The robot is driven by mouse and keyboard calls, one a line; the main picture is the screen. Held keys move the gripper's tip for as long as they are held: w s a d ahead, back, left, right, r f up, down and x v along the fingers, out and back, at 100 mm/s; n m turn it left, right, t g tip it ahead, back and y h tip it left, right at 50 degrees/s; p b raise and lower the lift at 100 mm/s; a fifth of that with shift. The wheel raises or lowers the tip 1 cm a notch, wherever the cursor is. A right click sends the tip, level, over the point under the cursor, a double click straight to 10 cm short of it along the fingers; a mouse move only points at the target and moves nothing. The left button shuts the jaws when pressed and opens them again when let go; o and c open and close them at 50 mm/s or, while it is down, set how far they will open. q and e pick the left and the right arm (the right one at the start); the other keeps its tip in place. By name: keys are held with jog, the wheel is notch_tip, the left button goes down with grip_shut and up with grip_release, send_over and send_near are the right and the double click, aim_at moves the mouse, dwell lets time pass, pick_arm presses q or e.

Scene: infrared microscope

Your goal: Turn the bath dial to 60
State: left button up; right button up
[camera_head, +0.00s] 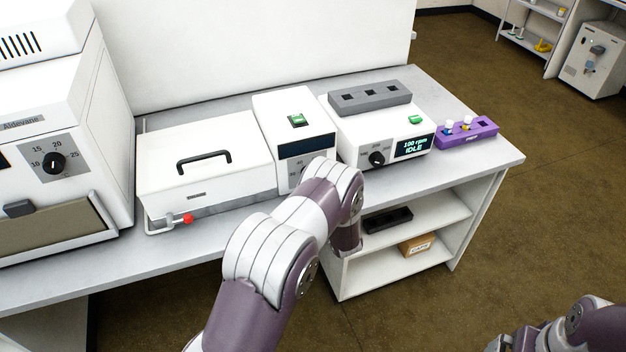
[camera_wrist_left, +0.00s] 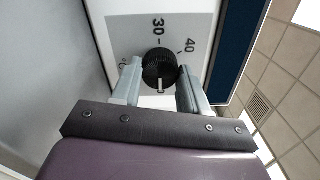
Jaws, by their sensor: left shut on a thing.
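The bath dial is a black round knob (camera_wrist_left: 158,68) on a grey scale plate, seen in the left wrist view. The marks 30 and 40 show beyond it, and a further mark at its left is partly hidden. A white pointer line is on the dial's near side, toward the bottom of the picture. My left gripper (camera_wrist_left: 159,76) is shut on the dial, one finger on each side. In the head view my left arm covers most of the dial on the bath's control box (camera_head: 292,123). My right arm shows at the lower right, its gripper out of view.
The lidded bath (camera_head: 205,165) with a black handle and red-tipped tap stands left of the control box. A shaker (camera_head: 377,135) reading 100 rpm IDLE and a purple rack (camera_head: 466,132) stand right. A large oven-like unit (camera_head: 62,120) is at far left.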

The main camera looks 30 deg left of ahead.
pick_arm(q)
jog(key=shift+f, duration=0.1)
jog(key=o, duration=1.1)
jog(key=shift+c, duration=0.2)
jog(key=v, duration=1.2)
jog(key=shift+s+d, duration=0.25)
jog(key=shift+s, duration=0.05)
